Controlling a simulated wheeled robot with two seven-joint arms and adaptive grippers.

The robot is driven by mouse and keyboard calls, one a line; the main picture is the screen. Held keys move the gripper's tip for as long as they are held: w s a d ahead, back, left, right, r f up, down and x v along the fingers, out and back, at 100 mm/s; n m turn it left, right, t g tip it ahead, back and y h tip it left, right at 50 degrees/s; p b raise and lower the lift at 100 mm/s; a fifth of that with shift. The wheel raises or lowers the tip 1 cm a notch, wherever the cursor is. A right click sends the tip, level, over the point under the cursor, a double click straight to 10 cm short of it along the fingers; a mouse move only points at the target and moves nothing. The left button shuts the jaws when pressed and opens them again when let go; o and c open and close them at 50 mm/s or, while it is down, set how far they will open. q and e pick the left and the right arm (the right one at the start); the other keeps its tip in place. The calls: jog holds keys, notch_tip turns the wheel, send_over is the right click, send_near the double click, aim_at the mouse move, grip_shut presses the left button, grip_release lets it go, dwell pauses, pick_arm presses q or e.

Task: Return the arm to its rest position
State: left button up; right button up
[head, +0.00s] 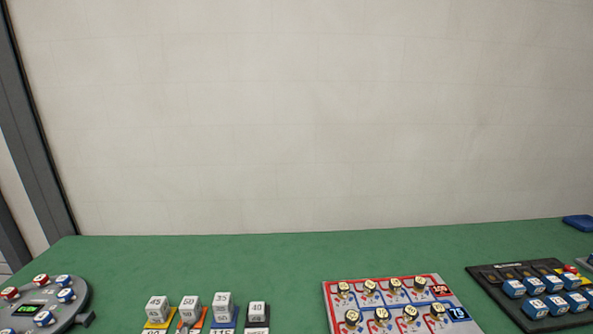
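Neither of my arms nor my grippers shows in the head view. Only the far part of the green table (280,262) and what lies on it are in sight. Where the grippers are and what they hold cannot be seen.
A grey round device (76,290) with red and blue knobs is at left. Several white numbered blocks (223,303) stand on coloured bases. A black panel (490,297) carries blue blocks. A blue item (578,222) lies far right.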

pick_arm(q)
jog(key=s+f+n+g+h, duration=0.15)
jog(key=s+f+g, duration=0.25)
jog(key=s, duration=0.4)
jog(key=s+f+n+g, duration=0.2)
jog(key=s+f+g, duration=0.1)
jog(key=s+f, duration=0.3)
jog(key=s+f+g+p, duration=0.1)
jog(key=s+f, duration=0.1)
jog(key=f, duration=1.3)
jog(key=s+f+p, duration=0.2)
jog(key=f, duration=1.2)
jog(key=s+a+f+p, duration=0.1)
jog(key=s+f, duration=0.7)
jog(key=s, duration=0.3)
jog(key=s+a+f+g+p, duration=0.1)
jog(key=s+a+f, duration=0.1)
jog(key=s+f, duration=0.7)
jog(key=shift+s+f+g, duration=0.2)
jog(key=shift+s+g, duration=0.1)
jog(key=shift+s, duration=0.8)
